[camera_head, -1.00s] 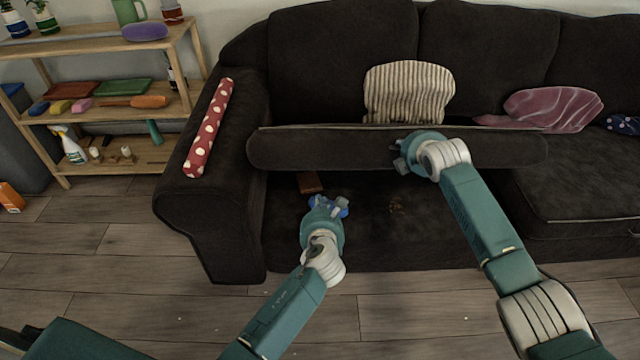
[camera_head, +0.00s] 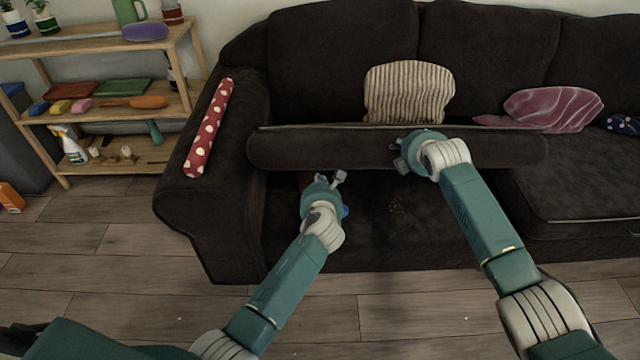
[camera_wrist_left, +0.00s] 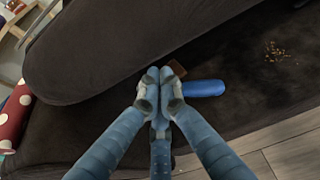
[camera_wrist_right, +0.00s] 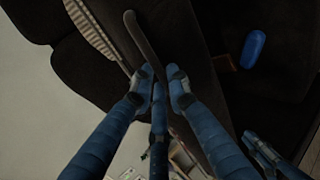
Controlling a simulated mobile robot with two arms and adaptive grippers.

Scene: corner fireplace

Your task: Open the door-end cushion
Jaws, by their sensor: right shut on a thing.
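The dark door-end seat cushion (camera_head: 320,150) is tipped up along the sofa seat, its front edge raised off the base. My right gripper (camera_head: 408,152) is shut on the cushion's edge; the right wrist view shows the piped edge (camera_wrist_right: 148,42) between its fingers. My left gripper (camera_head: 330,180) is just below the cushion, over the exposed sofa base (camera_head: 400,240). In the left wrist view its fingertips (camera_wrist_left: 159,76) are together with nothing seen between them. Past them lie a blue rounded thing (camera_wrist_left: 203,88) and a small brown block (camera_wrist_left: 177,68).
Crumbs (camera_head: 397,207) lie on the base. A red dotted roll (camera_head: 208,128) rests on the left armrest. A striped pillow (camera_head: 409,92) and a pink pillow (camera_head: 553,108) stand behind. A wooden shelf (camera_head: 120,110) is at left; the floor in front is clear.

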